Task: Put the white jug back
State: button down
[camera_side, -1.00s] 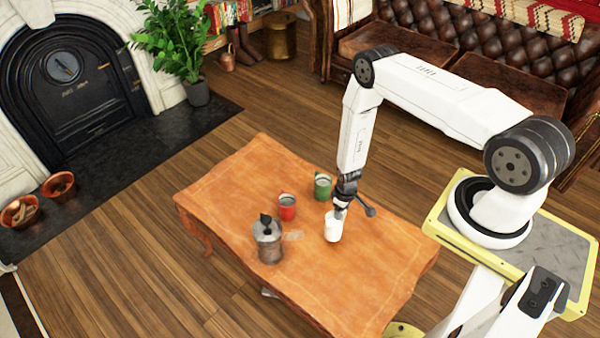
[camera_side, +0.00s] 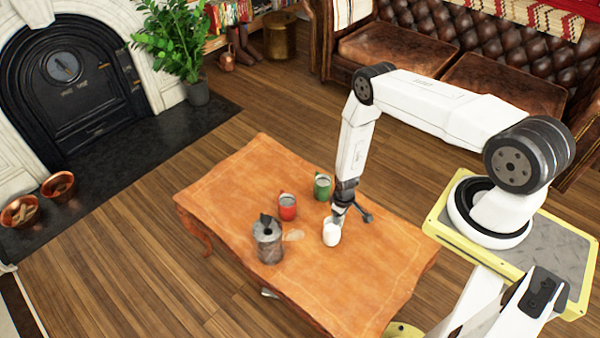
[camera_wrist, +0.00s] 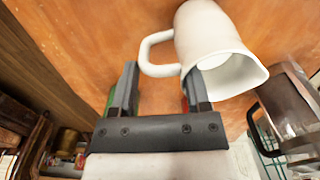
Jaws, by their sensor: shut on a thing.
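The white jug (camera_side: 332,233) is at the right half of the orange-brown table (camera_side: 230,185), directly below my gripper (camera_side: 340,212). In the wrist view the jug (camera_wrist: 207,28) is large, with its mouth turned toward the lower right and its handle at the left, by my fingertips (camera_wrist: 160,74). My gripper is shut on the jug around its handle side. The right finger overlaps the jug's rim. The jug looks tilted. I cannot tell whether its base touches the table.
A red mug (camera_side: 287,207) and a green mug (camera_side: 322,187) stand to the left of and behind the jug. The table's left part is bare.

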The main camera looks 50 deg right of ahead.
jog(key=shift+f, duration=0.1)
jog(key=shift+c, duration=0.3)
grip_release()
notch_tip(320, 180, up, 12)
dwell(0.9)
jog(key=shift+r, duration=0.2)
dwell(0.4)
